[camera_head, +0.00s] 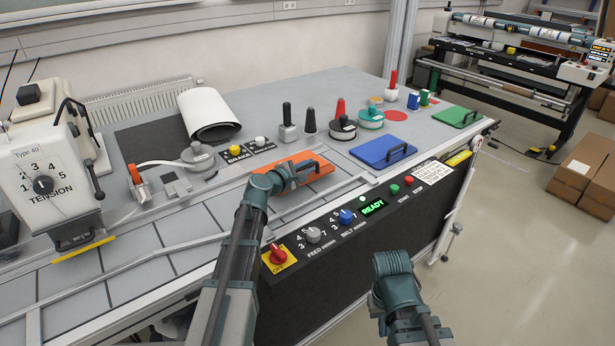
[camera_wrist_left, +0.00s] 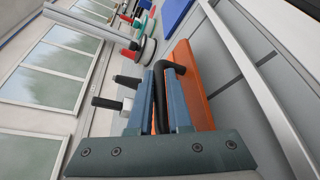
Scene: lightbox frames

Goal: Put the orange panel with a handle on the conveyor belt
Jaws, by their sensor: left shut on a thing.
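The orange panel (camera_head: 322,167) with a black handle is at the middle of the machine table, left of the blue panel. My left gripper (camera_head: 290,178) is over it and partly hides it in the head view. In the left wrist view, the fingers of the left gripper (camera_wrist_left: 160,105) are shut on the black handle (camera_wrist_left: 161,85), with the orange panel (camera_wrist_left: 190,80) beyond. Whether the panel touches the surface is hard to tell. The grey conveyor belt (camera_head: 130,243) with dark cross lines runs along the table's front. My right gripper (camera_head: 391,264) is in front of the table; its fingers are not clear.
A blue panel (camera_head: 383,150) and a green panel (camera_head: 456,116) lie to the right. Several stamps and knobs stand behind, including a grey-based black one (camera_head: 287,122). A paper roll (camera_head: 208,114) lies at the back left. A metal rail (camera_head: 140,262) runs along the belt.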

